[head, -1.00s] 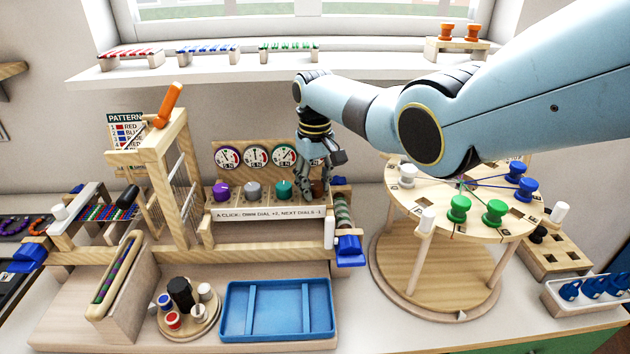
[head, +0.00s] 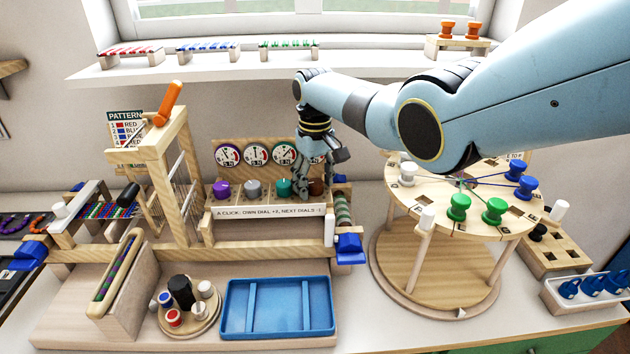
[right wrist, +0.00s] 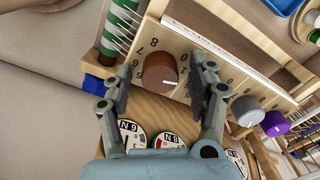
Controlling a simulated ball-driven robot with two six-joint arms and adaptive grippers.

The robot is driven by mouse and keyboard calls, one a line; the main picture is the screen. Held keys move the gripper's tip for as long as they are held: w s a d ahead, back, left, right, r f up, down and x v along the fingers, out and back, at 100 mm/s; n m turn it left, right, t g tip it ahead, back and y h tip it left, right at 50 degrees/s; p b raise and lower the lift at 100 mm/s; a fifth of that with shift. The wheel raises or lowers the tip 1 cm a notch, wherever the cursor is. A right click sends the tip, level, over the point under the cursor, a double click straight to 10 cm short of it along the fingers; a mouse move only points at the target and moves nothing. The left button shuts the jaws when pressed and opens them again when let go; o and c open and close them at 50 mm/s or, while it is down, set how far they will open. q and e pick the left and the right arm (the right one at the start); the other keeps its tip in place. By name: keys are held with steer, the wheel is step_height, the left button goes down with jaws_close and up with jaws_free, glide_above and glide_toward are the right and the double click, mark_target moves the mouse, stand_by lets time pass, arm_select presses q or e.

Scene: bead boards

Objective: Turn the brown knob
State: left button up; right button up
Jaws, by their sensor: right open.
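The brown knob (head: 316,187) is the rightmost of the row of knobs on the wooden dial panel. In the right wrist view the brown knob (right wrist: 158,72) shows a white pointer mark, with numbers printed around it. My right gripper (head: 315,179) is at the brown knob, fingers spread. In the right wrist view the open fingers of my right gripper (right wrist: 160,66) stand to either side of the knob, with a visible gap on each side. My left gripper is not in view.
Teal (head: 284,187), grey (head: 253,188) and purple (head: 222,189) knobs stand left of the brown one, the teal close to a finger. A green-striped roller (head: 343,208) is close on the right. A round peg table (head: 400,200) stands further right.

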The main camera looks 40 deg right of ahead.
mark_target(315, 182)
step_height(315, 182, up, 12)
stand_by(0.5)
stand_by(0.4)
